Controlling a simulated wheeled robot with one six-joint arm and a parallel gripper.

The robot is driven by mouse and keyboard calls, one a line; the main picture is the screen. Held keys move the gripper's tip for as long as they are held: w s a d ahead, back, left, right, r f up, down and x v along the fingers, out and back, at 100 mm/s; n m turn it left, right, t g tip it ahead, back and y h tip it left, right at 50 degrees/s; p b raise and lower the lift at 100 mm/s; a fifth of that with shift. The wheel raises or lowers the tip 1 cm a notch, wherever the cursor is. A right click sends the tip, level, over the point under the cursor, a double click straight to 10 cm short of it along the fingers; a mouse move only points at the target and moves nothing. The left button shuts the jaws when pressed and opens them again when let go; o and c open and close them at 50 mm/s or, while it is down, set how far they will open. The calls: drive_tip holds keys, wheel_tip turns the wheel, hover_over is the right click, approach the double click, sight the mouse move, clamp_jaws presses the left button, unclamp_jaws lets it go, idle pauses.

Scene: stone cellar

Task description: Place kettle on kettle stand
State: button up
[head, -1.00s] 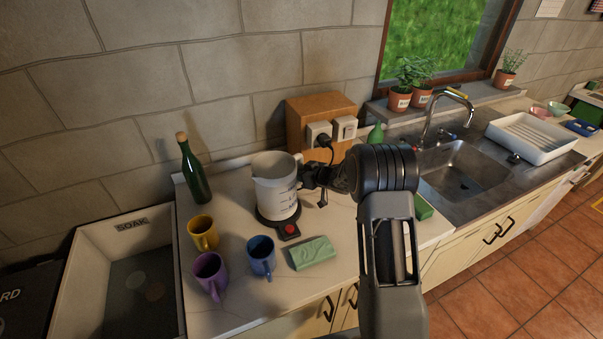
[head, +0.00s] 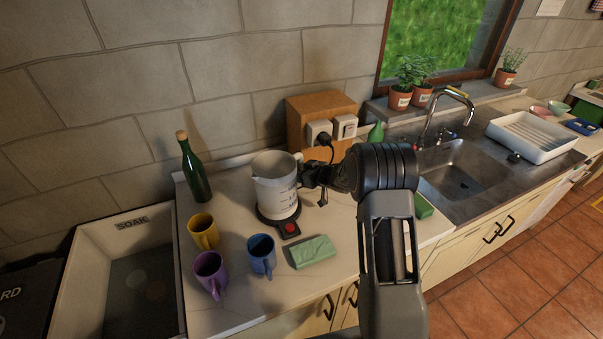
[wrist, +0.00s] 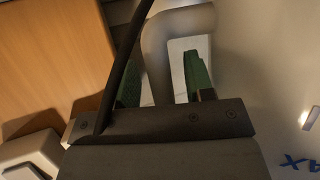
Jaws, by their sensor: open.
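The white kettle (head: 275,188) with level marks stands upright on the black kettle stand (head: 284,226), whose red switch faces the front. My gripper (head: 307,179) is at the kettle's right side by its handle. In the wrist view, the pale handle (wrist: 158,55) passes between the two green-padded fingers of my gripper (wrist: 163,82). The fingers are apart, with a gap showing beside the handle. The kettle body (wrist: 265,75) fills the right of that view. The far part of the stand is hidden under the kettle.
Yellow (head: 203,232), purple (head: 209,272) and blue (head: 261,256) mugs and a green block (head: 312,252) stand in front. A green bottle (head: 194,172) is at the left. A wooden box with sockets (head: 300,108) is behind; the sink (head: 462,175) is right.

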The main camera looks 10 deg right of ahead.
drive_tip(key=s+d+r+m+h+b, duration=0.1)
drive_tip(key=s+d+r+m+h, duration=0.3)
drive_tip(key=s+r, duration=0.45)
drive_tip(key=s+d+r+m+h, duration=0.2)
drive_tip(key=s+d+r+h, duration=0.4)
drive_tip(key=s, duration=0.3)
drive_tip(key=s+a+g+y, duration=0.1)
drive_tip(key=s+a+g, duration=0.2)
drive_tip(key=s, duration=0.6)
drive_tip(key=s+a+g+y, duration=0.1)
drive_tip(key=s+a+g, duration=0.2)
drive_tip(key=s+a, duration=0.3)
drive_tip(key=s, duration=0.3)
drive_tip(key=shift+s+f+m+g+y, duration=0.25)
drive_tip(key=shift+s+m+g+y, duration=0.05)
drive_tip(key=shift+m, duration=0.1)
